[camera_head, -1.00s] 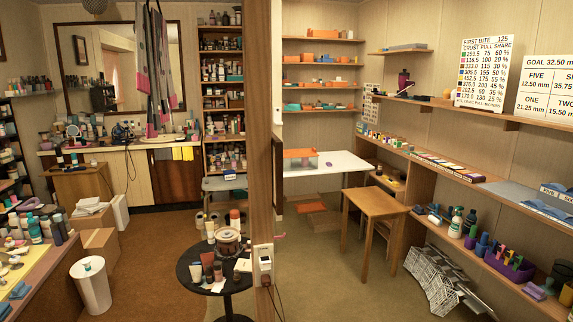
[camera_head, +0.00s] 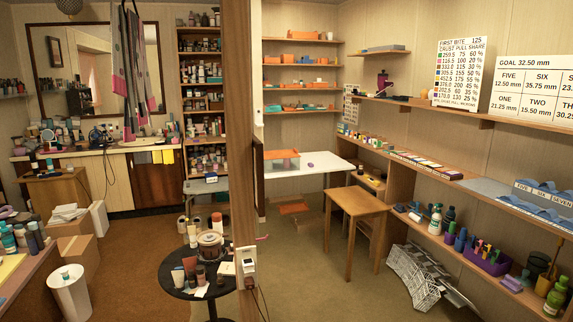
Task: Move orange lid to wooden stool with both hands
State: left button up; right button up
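The orange lid (camera_head: 282,154) lies on top of a clear plastic box (camera_head: 281,164). The box stands on the left part of a white table (camera_head: 322,164) against the far wall of the right-hand room. The wooden stool (camera_head: 357,202) stands in front of the table and to its right. Its square top is bare. Neither of my grippers shows in the head view.
A wooden post (camera_head: 240,120) with a wall end divides the two rooms. A round black table (camera_head: 180,281) with jars stands left of it. Carpet (camera_head: 315,280) before the stool is clear.

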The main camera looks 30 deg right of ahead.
aim_at(352, 199)
jog(key=i+l+z, duration=0.7)
jog(key=z, duration=0.15)
jog(key=i+l+z, duration=0.55)
jog(key=i+z, duration=0.25)
jog(key=z, duration=0.15)
jog(key=i, duration=0.55)
jog(key=i+l+u, duration=0.1)
jog(key=i, duration=0.5)
jog(key=i+j+u, duration=0.15)
jog(key=i+u, duration=0.7)
jog(key=i, duration=0.15)
jog(key=i+l+u, duration=0.25)
jog(key=i+u, duration=0.15)
jog(key=i, duration=0.1)
